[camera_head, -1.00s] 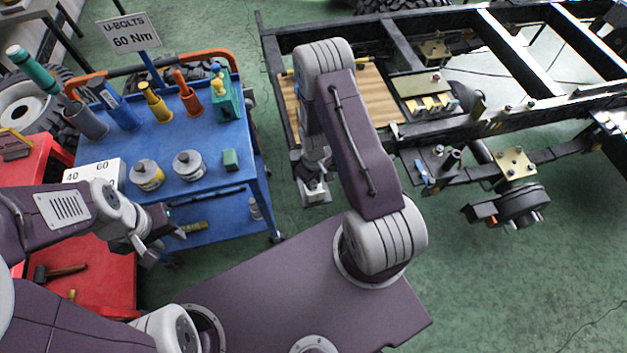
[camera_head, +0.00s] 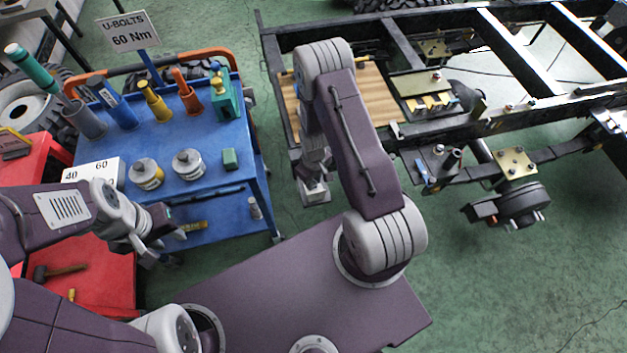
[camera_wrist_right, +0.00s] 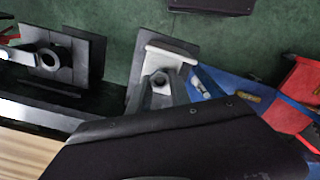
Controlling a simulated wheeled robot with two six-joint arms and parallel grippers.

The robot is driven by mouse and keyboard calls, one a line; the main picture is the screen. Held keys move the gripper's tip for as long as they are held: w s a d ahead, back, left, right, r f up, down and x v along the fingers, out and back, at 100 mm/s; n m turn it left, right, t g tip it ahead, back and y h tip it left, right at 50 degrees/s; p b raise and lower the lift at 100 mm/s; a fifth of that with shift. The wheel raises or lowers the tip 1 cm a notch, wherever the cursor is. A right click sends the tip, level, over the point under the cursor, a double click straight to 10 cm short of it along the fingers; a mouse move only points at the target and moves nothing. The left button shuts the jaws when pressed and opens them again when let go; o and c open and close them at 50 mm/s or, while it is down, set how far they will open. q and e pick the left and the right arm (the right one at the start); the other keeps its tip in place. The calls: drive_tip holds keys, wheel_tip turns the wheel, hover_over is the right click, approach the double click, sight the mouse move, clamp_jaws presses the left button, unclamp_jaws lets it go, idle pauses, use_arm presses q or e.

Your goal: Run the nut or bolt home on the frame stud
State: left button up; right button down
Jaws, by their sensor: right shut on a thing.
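My right gripper (camera_head: 314,186) points down beside the near left corner of the chassis frame (camera_head: 283,122). It is shut on a small part that the head view hides. In the right wrist view, a grey hex nut with a dark centre (camera_wrist_right: 160,82) shows among pale and dark grey metal pieces. Whether it is seated on a stud cannot be told. A black plate with a round fitting (camera_wrist_right: 48,59) shows to its left. My left gripper (camera_head: 164,237) is open and empty, low in front of the blue cart, away from the frame.
A red cart (camera_head: 105,275) with a hammer stands at lower left. A wooden board (camera_head: 345,95) lies within the frame.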

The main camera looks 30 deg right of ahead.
drive_tip(key=shift+f, duration=0.4)
idle(0.5)
drive_tip(key=shift+r+m, duration=0.1)
drive_tip(key=shift+m, duration=2.9)
drive_tip(key=shift+m, duration=0.7)
drive_tip(key=m, duration=0.4)
drive_tip(key=shift+m, duration=0.3)
